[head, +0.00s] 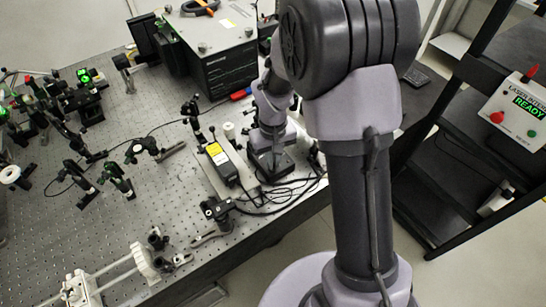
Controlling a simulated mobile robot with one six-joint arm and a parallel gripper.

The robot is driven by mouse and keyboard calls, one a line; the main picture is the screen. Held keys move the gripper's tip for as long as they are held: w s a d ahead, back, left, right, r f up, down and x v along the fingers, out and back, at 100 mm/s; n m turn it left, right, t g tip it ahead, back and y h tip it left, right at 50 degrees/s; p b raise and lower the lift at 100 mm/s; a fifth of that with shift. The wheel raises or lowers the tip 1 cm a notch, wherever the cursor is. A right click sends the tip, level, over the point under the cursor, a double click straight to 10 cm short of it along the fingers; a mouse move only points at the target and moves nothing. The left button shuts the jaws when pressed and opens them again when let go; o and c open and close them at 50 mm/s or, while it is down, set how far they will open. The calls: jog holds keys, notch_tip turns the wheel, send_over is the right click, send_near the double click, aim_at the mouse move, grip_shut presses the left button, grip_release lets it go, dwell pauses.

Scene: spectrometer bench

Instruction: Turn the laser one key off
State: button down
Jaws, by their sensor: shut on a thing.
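My arm reaches over the right part of the bench, and my gripper (271,145) points down at a small dark box (270,163) near the bench edge. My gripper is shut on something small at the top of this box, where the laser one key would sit. The key is hidden by the gripper and wrist, so its turn position cannot be seen. A black laser module with a yellow label (219,158) lies just left of the box, on a light plate.
Black cables (285,196) lie in loops by the box. Posts and optic mounts (115,178) crowd the left of the perforated bench (130,215). A large instrument (215,50) stands behind. A panel reading READY (515,112) stands on the dark rack at right.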

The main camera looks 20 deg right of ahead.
jog(key=shift+n+p, duration=0.35)
jog(key=shift+n, duration=0.85)
jog(key=c, duration=1.6)
grip_release()
notch_tip(320, 180, up, 18)
jog(key=p, duration=0.5)
jog(key=shift+f, duration=0.25)
